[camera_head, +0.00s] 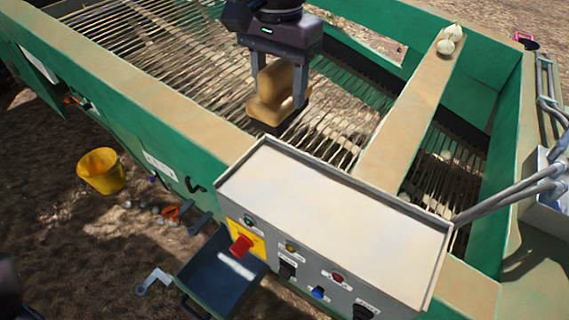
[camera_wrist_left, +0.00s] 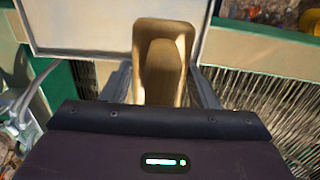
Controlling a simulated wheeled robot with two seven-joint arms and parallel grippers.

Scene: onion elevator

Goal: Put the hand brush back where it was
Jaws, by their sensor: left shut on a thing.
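The hand brush (camera_head: 276,84) has a tan wooden body with a dark underside. My left gripper (camera_head: 279,92) is shut on it and holds it above the slatted bed, just behind the grey control box. In the left wrist view the brush (camera_wrist_left: 165,58) stands between the two fingers of the left gripper (camera_wrist_left: 163,88), with the pale box top beyond it. My right gripper is not recognisable in either view.
The control box (camera_head: 335,215) has a flat, bare top, with a red button and knobs on its front. A yellow bucket (camera_head: 101,171) stands on the ground at left.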

